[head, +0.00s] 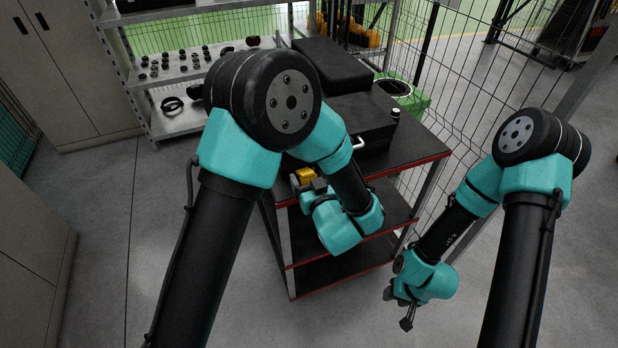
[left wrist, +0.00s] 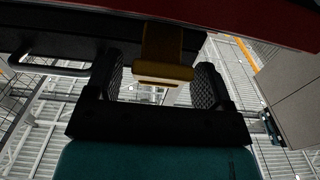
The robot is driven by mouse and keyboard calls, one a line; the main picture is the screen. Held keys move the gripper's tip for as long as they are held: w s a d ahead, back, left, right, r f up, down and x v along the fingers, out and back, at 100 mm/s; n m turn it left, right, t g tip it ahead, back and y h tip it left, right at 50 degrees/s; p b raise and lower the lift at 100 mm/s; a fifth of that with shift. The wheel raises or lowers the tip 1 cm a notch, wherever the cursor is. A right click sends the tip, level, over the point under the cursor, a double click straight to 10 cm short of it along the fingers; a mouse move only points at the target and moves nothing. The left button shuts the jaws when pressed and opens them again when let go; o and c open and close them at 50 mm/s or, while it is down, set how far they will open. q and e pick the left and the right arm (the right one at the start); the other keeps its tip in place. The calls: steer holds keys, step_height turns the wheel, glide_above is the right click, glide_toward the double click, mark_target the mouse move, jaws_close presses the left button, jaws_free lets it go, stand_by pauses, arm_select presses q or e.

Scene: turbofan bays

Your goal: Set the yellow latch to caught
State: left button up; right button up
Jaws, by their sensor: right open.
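The yellow latch (head: 304,174) is at the front left of the black case (head: 362,122) on the cart's top. My left gripper (head: 308,186) is right at it, and my own arm hides part of the area. In the left wrist view the yellow latch (left wrist: 165,52) shows between the two dark fingers of my left gripper (left wrist: 160,88). The fingers stand apart, with a gap at the left finger; whether the right one touches the latch I cannot tell. Whether the latch is caught is not clear. My right gripper (head: 402,308) is open and empty, low to the right of the cart.
The black cart (head: 410,158) has red-edged shelves. A metal handle (head: 357,143) is on the case front, and a small knob (head: 395,113) stands at its right. A rack (head: 185,125) with small parts is behind on the left. Wire fencing stands behind the cart. The floor around is clear.

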mark_target(307, 171)
arm_select(q)
steer(key=c, duration=0.8)
steer(key=shift+c, duration=0.2)
steer(key=shift+r, duration=0.1)
steer(key=shift+w+a+r+g+h, duration=0.2)
steer(key=shift+r+g+h, duration=0.2)
steer(key=shift+g, duration=0.4)
steer(key=shift+w+a+r+g+h, duration=0.1)
steer(key=shift+w+r+g+h, duration=0.2)
steer(key=shift+g, duration=0.5)
steer(key=shift+w+a+r+g+h, duration=0.15)
steer(key=shift+r+g+h, duration=0.25)
steer(key=shift+g, duration=0.4)
steer(key=shift+w+r+g+h, duration=0.25)
steer(key=shift+g+h, duration=0.15)
steer(key=shift+g, duration=0.4)
steer(key=o, duration=0.9)
steer(key=shift+o, duration=0.2)
steer(key=shift+s, duration=0.1)
